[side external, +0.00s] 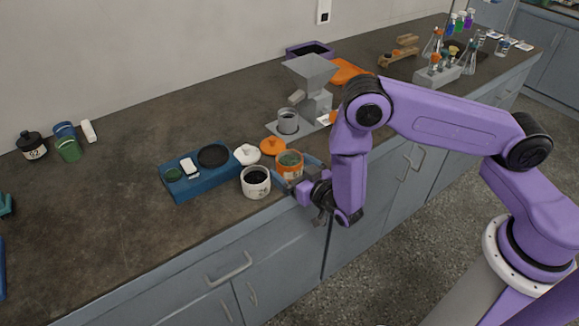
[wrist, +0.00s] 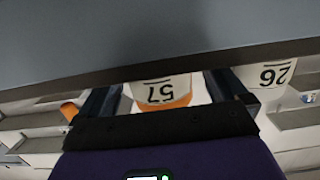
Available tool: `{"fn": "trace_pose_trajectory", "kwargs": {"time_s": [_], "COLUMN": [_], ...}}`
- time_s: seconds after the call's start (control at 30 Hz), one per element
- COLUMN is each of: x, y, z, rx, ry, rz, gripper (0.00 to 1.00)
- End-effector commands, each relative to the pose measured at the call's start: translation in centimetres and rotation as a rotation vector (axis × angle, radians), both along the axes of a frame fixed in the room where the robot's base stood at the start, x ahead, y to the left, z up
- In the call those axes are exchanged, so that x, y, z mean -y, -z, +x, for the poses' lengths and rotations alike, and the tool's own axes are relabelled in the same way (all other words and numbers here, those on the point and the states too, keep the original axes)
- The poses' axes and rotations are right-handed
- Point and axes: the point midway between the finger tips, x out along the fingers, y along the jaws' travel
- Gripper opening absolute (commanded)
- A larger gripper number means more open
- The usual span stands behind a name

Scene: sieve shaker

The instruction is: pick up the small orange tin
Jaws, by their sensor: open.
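The small orange tin (side external: 289,165) stands open near the front edge of the dark bench, with greenish contents. In the wrist view the tin (wrist: 158,92) has a white label reading 57, seen upside down. My gripper (side external: 299,172) is low at the bench's front edge. In the wrist view, the dark fingers of my gripper (wrist: 163,98) are apart, one on each side of the tin. I cannot tell whether either finger touches it. The bench edge and the wrist housing hide part of the tin there.
A white jar (side external: 256,183) with dark contents stands close left of the tin; its label reads 26 in the wrist view (wrist: 270,74). An orange lid (side external: 273,146) and a white lid (side external: 247,154) lie behind. A blue tray (side external: 205,190) is left; a grey hopper machine (side external: 313,78) stands behind.

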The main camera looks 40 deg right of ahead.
Motion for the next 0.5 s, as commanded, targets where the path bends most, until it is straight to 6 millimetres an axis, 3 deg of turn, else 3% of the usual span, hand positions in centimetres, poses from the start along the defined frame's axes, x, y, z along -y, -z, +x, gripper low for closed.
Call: {"fn": "trace_pose_trajectory", "kwargs": {"time_s": [0.13,0.4,0.47,0.5], "x": [0.1,0.0,0.0,0.0], "y": [0.3,0.3,0.3,0.3], "z": [1.5,1.7,1.7,1.7], "rx": [-0.001,-0.002,-0.002,-0.002], "ry": [0.003,0.0,0.0,0.0], "rz": [0.0,-0.001,-0.001,-0.001], "gripper": [0.99,0.99,0.83,0.7]}}
